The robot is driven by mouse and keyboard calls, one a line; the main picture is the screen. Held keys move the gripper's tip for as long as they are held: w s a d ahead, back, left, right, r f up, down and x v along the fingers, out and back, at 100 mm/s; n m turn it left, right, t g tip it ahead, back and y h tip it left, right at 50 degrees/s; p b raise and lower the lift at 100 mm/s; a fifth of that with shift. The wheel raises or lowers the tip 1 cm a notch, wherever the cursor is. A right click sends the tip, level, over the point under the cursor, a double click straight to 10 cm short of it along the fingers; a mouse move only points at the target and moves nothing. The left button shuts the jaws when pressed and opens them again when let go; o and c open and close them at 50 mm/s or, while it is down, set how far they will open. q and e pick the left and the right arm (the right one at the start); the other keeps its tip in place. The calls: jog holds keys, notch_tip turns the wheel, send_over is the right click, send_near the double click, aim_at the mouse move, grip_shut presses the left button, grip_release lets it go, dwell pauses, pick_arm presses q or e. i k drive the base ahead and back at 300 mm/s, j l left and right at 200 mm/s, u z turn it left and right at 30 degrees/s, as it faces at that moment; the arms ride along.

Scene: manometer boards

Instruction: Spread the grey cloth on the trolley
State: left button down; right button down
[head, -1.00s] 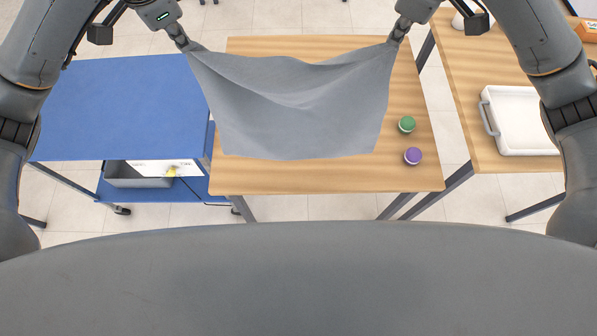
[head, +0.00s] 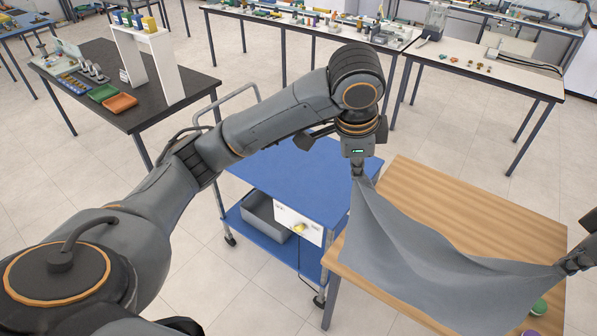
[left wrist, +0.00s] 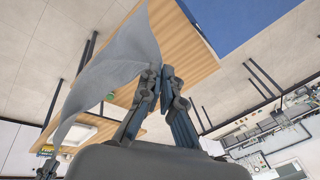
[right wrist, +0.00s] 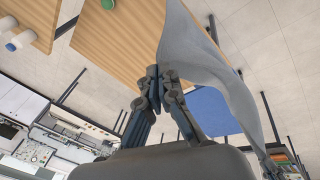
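The grey cloth (head: 430,262) hangs stretched between my two grippers, over the wooden table and sagging in the middle. My left gripper (head: 358,172) is shut on its left corner, near the right edge of the blue trolley top (head: 300,175). My right gripper (head: 568,266) is shut on the other corner at the right edge of the head view. The cloth also shows in the left wrist view (left wrist: 112,70) and the right wrist view (right wrist: 205,50). The trolley's blue top looks bare where it shows; my left arm hides part of it.
The wooden table (head: 480,205) stands right beside the trolley. A grey bin (head: 264,218) sits on the trolley's lower shelf. A dark table (head: 185,82) with trays stands behind left.

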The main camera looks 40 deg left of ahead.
aim_at(312, 188)
jog(key=j, duration=0.2)
jog(key=i+j, duration=0.15)
jog(key=j, duration=0.2)
jog(key=i+j, duration=0.15)
jog(key=j, duration=0.2)
jog(key=i+j, duration=0.15)
jog(key=j, duration=0.2)
jog(key=i+j, duration=0.15)
jog(key=j, duration=0.2)
jog(key=i+j, duration=0.15)
jog(key=j, duration=0.2)
jog(key=i+j, duration=0.15)
jog(key=j, duration=0.2)
jog(key=i+j, duration=0.15)
jog(key=j, duration=0.2)
jog(key=i+j, duration=0.1)
jog(key=i, duration=0.3)
jog(key=i+j, duration=0.15)
jog(key=i, duration=0.2)
